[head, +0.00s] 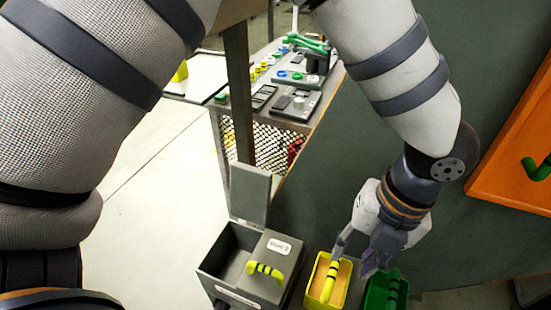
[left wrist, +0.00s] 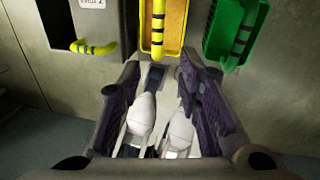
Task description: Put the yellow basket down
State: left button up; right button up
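The yellow basket (head: 311,290) stands at the bottom of the head view, with brownish material inside and a yellow, black-banded handle (head: 330,280). In the left wrist view the yellow basket (left wrist: 147,45) is at the top centre, its handle (left wrist: 158,22) pointing toward me. The basket's underside is hidden.
A green basket (head: 373,294) stands right of the yellow one. A grey labelled box (head: 283,266) with a yellow handle stands left of it. A bench (head: 317,98) with buttons and devices is farther back. An orange panel (head: 505,175) is at the right. The pale floor at left is clear.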

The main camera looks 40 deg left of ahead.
pick_arm(q)
jog(key=s+a+f+n+g+h, duration=0.2)
jog(key=s+f+n+g+h, duration=0.25)
jog(key=s+f+n, duration=1.35)
jog(key=s+a+f+n+t+y, duration=0.1)
jog(key=s+a+n+t+y, duration=0.1)
jog(key=s+a+n, duration=0.7)
jog(key=shift+a+f+n+t+y+p, duration=0.5)
jog(key=shift+a+n, duration=1.2)
jog(key=shift+n, duration=1)
pick_arm(e)
jog(key=shift+w+r+t, duration=0.3)
jog(key=shift+w+r, duration=0.2)
jog(key=shift+w, duration=0.05)
